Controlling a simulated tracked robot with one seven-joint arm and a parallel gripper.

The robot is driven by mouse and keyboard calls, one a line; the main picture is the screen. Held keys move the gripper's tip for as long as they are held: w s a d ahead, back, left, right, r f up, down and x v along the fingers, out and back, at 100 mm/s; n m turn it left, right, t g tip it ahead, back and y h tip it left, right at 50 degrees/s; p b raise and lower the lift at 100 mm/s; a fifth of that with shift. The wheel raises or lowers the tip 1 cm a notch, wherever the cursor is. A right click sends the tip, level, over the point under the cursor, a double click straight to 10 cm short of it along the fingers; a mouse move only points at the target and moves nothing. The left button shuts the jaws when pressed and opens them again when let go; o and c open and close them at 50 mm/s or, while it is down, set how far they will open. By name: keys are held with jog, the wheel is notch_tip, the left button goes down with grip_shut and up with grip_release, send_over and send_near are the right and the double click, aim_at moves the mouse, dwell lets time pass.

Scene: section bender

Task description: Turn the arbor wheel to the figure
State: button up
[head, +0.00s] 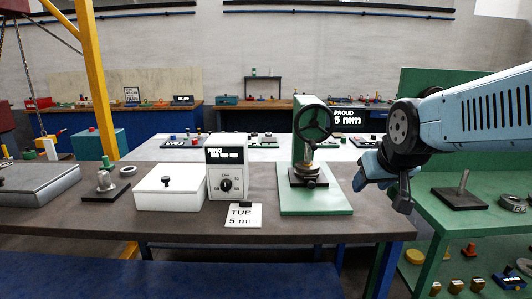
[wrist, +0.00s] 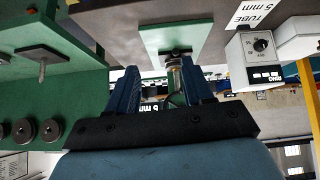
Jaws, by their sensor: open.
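The arbor wheel (head: 313,122) is a black spoked handwheel near the top of a green press (head: 299,143). The press stands on a green base plate (head: 315,203) at the right of the dark bench. A dark block with a metal post sits below the wheel. My gripper (head: 383,192) is open and empty, to the right of the press and apart from it. In the upside-down wrist view, the base plate (wrist: 172,32) shows beyond my open fingers (wrist: 160,85); the wheel is hard to make out between them. A sign behind reads "PROUD 5 mm" (head: 347,117).
A white ring unit (head: 227,168) with a dial, a white box (head: 166,190) and a "TUBE 5 mm" card (head: 242,215) are left of the press. A green shelf (head: 465,240) with a post stand (head: 460,197) is at right. The bench's right corner is clear.

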jog(key=s+g, duration=0.2)
jog(key=s, duration=0.7)
jog(key=shift+s+d+r+m, duration=0.2)
jog(key=shift+s+d+m, duration=0.2)
jog(key=shift+c, duration=0.7)
